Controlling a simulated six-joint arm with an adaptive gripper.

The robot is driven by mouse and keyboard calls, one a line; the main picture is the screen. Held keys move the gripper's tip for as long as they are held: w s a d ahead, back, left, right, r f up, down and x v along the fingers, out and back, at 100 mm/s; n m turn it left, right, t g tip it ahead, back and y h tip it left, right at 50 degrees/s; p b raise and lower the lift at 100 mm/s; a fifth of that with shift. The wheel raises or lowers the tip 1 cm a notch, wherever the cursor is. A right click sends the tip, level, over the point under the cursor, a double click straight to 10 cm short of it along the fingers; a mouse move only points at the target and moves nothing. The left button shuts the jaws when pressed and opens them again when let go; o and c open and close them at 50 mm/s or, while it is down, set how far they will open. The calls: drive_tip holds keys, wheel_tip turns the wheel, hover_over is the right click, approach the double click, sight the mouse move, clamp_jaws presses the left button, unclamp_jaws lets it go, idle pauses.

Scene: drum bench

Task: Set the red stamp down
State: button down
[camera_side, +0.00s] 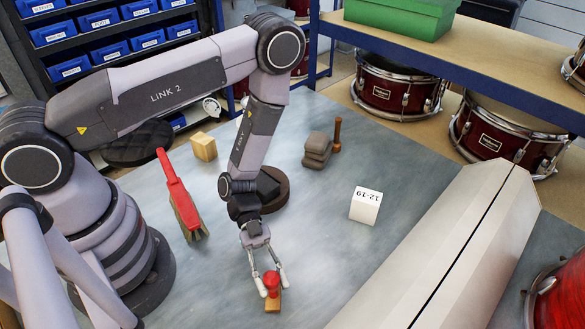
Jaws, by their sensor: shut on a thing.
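The red stamp (272,284) is at the lower middle of the side view. It has a red knob-like handle and a tan block base. My gripper (269,282) points down and is shut on the stamp, with a finger on each side of the handle. The stamp's base (273,303) is close to the grey bench top (335,245). I cannot tell whether it touches the bench.
A white block marked "12-19" (365,206) is to the right. A red-handled brush (180,195), a tan block (203,147), grey stacked pieces (317,150) and a brown peg (337,134) stand further back. A long pale metal piece (440,255) bounds the right side.

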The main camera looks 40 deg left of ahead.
drive_tip(key=c, duration=0.8)
unclamp_jaws()
drive_tip(key=shift+c, duration=0.2)
drive_tip(key=shift+w+a+r, duration=0.2)
drive_tip(key=shift+a, duration=0.1)
drive_tip(key=v, duration=0.7)
drive_tip(key=shift+s, duration=0.1)
